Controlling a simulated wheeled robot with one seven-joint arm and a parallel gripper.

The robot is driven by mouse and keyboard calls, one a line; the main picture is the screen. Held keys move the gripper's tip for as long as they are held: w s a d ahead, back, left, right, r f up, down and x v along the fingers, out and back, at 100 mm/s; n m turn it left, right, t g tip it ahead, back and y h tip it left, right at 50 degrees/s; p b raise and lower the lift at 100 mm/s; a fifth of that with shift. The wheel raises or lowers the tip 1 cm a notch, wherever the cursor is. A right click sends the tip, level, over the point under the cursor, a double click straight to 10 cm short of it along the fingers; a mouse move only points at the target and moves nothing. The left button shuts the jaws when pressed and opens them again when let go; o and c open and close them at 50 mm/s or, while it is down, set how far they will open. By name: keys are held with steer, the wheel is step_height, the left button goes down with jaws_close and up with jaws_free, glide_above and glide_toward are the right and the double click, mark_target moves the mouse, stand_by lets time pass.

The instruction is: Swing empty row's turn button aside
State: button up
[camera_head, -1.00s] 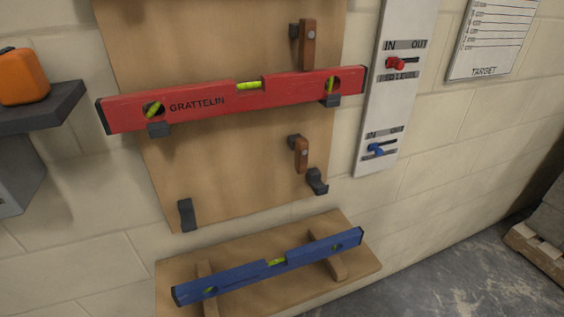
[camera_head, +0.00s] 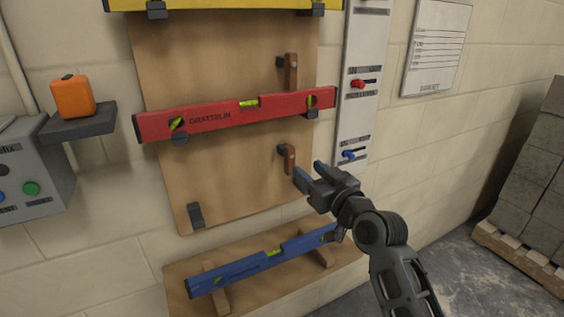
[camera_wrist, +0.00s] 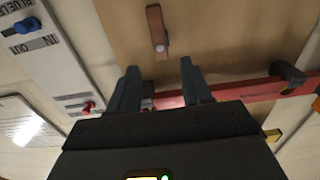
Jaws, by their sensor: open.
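The empty row's turn button (camera_head: 289,158) is a brown wooden piece on a dark pivot. It hangs upright on the board (camera_head: 235,175), below the red level. It also shows in the wrist view, as a brown bar (camera_wrist: 155,25) beyond my fingertips. My gripper (camera_head: 308,172) is open and empty. Its fingers are just right of the button's lower end in the head view; contact cannot be told. The row's left hook (camera_head: 195,213) is bare; its right hook is hidden behind my gripper. The blue level (camera_head: 255,262) lies on the shelf below.
The red level (camera_head: 225,117) rests on hooks above, with another turn button (camera_head: 290,72) over it. A yellow level (camera_head: 235,4) is at the top. A white panel (camera_head: 355,110) with red and blue sliders is close on the right. Blocks stand far right.

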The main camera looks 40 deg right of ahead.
mark_target(292, 156)
steer(key=shift+p+x, duration=0.55)
steer(key=shift+x, duration=3.35)
steer(key=shift+c, duration=0.5)
jaws_close()
